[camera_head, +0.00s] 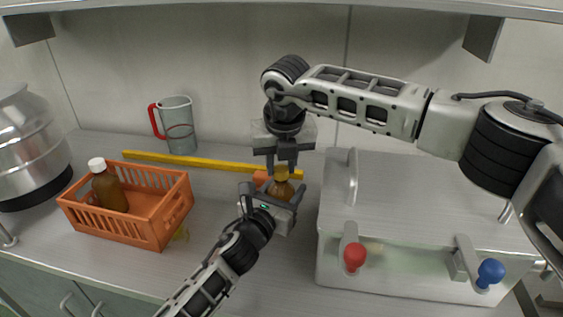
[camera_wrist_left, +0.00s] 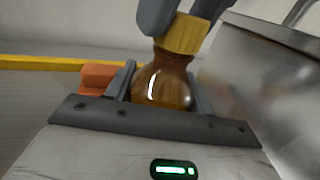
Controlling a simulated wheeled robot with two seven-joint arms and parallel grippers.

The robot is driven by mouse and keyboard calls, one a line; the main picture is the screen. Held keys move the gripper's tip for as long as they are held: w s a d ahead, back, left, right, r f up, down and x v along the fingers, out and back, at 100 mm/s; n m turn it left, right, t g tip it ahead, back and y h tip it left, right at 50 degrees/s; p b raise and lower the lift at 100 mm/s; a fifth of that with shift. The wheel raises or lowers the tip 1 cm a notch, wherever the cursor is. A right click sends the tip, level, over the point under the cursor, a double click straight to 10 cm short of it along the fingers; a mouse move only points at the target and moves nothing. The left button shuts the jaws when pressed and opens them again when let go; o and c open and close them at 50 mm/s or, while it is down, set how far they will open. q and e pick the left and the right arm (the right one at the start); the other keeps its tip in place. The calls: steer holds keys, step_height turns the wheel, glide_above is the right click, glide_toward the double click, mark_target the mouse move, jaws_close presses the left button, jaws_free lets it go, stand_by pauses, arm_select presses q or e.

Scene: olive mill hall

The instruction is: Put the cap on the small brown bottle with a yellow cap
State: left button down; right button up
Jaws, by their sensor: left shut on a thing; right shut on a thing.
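The small brown bottle (camera_head: 279,188) stands near the middle of the counter, left of the metal box. My left gripper (camera_head: 273,194) is shut around its body, which also shows in the left wrist view (camera_wrist_left: 163,82). The yellow cap (camera_head: 282,172) is between the fingers of my right gripper (camera_head: 282,162), which comes down from above and is shut on it. In the left wrist view the cap (camera_wrist_left: 182,35) is at the bottle's mouth and looks slightly tilted. I cannot tell whether it is seated. The right fingers hide part of it, and my left gripper hides the bottle's base.
An orange crate (camera_head: 146,231) on the left holds a brown bottle with a white cap (camera_head: 109,190). A yellow bar (camera_head: 190,161) and a red-handled jug (camera_head: 178,124) are behind. A metal box (camera_head: 420,200) with red and blue knobs bounds the right. An orange block (camera_wrist_left: 97,76) is behind the bottle.

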steer(key=m, duration=0.2)
steer(key=m+h, duration=0.1)
steer(key=m, duration=0.2)
steer(key=shift+a+h, duration=0.15)
steer(key=shift+h, duration=0.15)
steer(key=m, duration=0.3)
steer(key=shift+m+h, duration=0.3)
arm_select(q)
steer(key=shift+f, duration=0.1)
arm_select(e)
steer(key=m, duration=0.3)
steer(key=m+g+h, duration=0.1)
steer(key=m, duration=0.2)
steer(key=shift+m+g, duration=0.3)
steer(key=o, duration=0.9)
steer(key=shift+r, duration=2.25)
